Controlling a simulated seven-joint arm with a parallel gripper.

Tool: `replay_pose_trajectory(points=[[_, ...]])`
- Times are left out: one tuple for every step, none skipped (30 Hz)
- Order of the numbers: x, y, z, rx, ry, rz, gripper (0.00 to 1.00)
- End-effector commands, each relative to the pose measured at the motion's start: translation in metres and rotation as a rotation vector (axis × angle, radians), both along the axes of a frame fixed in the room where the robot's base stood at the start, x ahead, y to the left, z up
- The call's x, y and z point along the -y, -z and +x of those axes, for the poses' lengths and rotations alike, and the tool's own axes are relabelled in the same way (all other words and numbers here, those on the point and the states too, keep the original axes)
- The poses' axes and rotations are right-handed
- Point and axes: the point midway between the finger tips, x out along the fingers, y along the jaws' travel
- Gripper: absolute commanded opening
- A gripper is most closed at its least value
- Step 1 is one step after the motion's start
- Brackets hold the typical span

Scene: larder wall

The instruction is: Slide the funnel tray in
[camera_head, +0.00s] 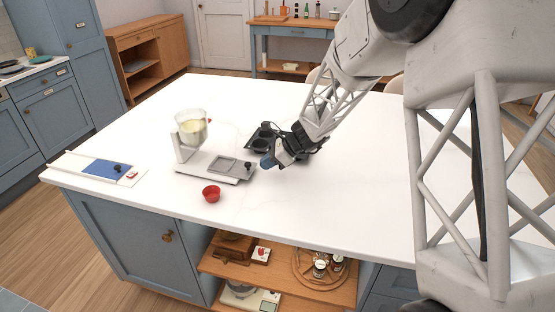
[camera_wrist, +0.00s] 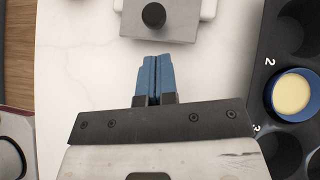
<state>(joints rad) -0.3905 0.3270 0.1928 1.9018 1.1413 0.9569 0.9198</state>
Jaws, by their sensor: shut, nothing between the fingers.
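The funnel tray (camera_head: 226,165) is a flat grey plate with a black knob (camera_head: 248,166) near its right end. It sits on the white base (camera_head: 207,173) of a dispenser and sticks out a little past the base's end. In the wrist view the grey plate (camera_wrist: 153,32) and knob (camera_wrist: 153,15) lie just ahead of my fingertips, between two white rails. My gripper (camera_head: 267,161) has blue fingers, shut together and empty; in the wrist view (camera_wrist: 152,58) they point at the knob and are apart from it. The tray's far end is hidden in the wrist view.
A clear hopper with pale yellow contents (camera_head: 193,129) stands over the base. A dark muffin tin (camera_head: 262,138) is close behind my gripper, with a blue cup of yellow batter (camera_wrist: 295,95).

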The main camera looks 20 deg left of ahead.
Motion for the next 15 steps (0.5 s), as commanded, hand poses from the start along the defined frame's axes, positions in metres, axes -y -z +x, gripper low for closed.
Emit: replay_pose_trajectory(points=[[-0.006, -0.001, -0.002, 0.000, -0.001, 0.000, 0.00], [-0.009, -0.002, -0.002, 0.000, -0.001, 0.000, 0.00], [-0.012, -0.002, -0.003, 0.000, -0.001, 0.000, 0.00], [-0.015, -0.003, -0.003, 0.001, -0.001, 0.000, 0.00], [-0.017, -0.003, -0.004, 0.001, -0.001, 0.000, 0.00], [-0.019, -0.004, -0.005, 0.001, -0.001, 0.000, 0.00], [-0.021, -0.004, -0.005, 0.001, -0.001, 0.000, 0.00], [-0.022, -0.004, -0.005, 0.001, -0.001, 0.000, 0.00], [-0.024, -0.005, -0.005, 0.000, 0.000, -0.001, 0.00], [-0.024, -0.005, -0.005, 0.000, 0.000, -0.001, 0.00], [-0.025, -0.005, -0.006, 0.000, 0.000, -0.001, 0.00], [-0.025, -0.005, -0.006, 0.000, 0.000, -0.001, 0.00], [-0.025, -0.005, -0.006, 0.000, 0.000, -0.001, 0.00], [-0.025, -0.005, -0.006, 0.000, 0.000, -0.001, 0.00], [-0.025, -0.005, -0.006, 0.000, 0.000, -0.001, 0.00]])
